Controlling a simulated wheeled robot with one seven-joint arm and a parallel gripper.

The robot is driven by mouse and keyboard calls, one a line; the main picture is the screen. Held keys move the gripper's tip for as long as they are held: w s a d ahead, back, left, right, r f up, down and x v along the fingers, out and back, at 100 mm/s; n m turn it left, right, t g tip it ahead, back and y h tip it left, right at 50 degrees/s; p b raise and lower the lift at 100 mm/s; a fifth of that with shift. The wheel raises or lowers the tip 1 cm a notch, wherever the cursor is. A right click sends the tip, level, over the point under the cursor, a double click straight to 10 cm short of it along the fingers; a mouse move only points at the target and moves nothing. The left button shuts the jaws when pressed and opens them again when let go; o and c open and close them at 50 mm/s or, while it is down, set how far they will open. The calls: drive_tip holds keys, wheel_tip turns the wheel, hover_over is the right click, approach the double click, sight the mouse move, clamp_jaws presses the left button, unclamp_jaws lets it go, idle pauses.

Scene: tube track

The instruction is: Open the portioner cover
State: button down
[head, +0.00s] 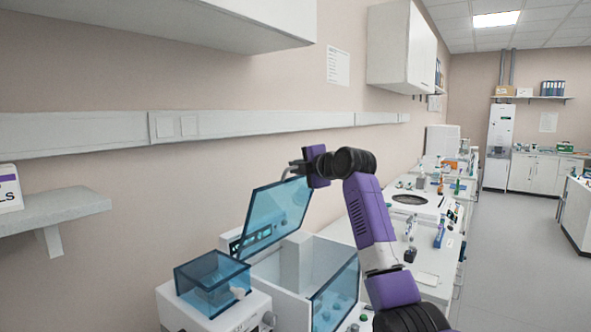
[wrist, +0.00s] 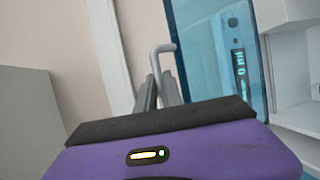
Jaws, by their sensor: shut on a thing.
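The portioner cover (head: 280,210) is a see-through blue panel. In the head view it stands raised and tilted above the white portioner (head: 290,268). In the wrist view the cover (wrist: 205,45) fills the upper middle, with a grey bent handle (wrist: 163,52) at its left edge. My gripper (head: 291,166) is at the cover's upper right corner in the head view. In the wrist view my gripper (wrist: 158,92) has its dark fingers shut on the handle. The fingertips' exact contact is partly hidden by the purple gripper body.
A smaller blue-lidded box (head: 212,280) stands at the portioner's front left. A wall shelf (head: 55,216) is at the left and a wall cabinet (head: 170,18) hangs above. A long bench (head: 425,232) with lab items runs back; the aisle floor (head: 510,270) is clear.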

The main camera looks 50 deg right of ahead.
drive_tip(key=shift+w, duration=0.1)
drive_tip(key=c, duration=1.5)
unclamp_jaws()
drive_tip(key=shift+s+a+b, duration=0.15)
drive_tip(key=shift+s+b, duration=0.15)
drive_tip(key=shift+s, duration=0.15)
drive_tip(key=b+v, duration=0.2)
drive_tip(key=v, duration=0.5)
drive_tip(key=s+a+r+p, duration=0.2)
drive_tip(key=s+a+r, duration=0.1)
drive_tip(key=s+r, duration=0.2)
drive_tip(key=shift+a+r+p, duration=0.25)
drive_tip(key=shift+r+p, duration=0.1)
drive_tip(key=shift+r, duration=0.55)
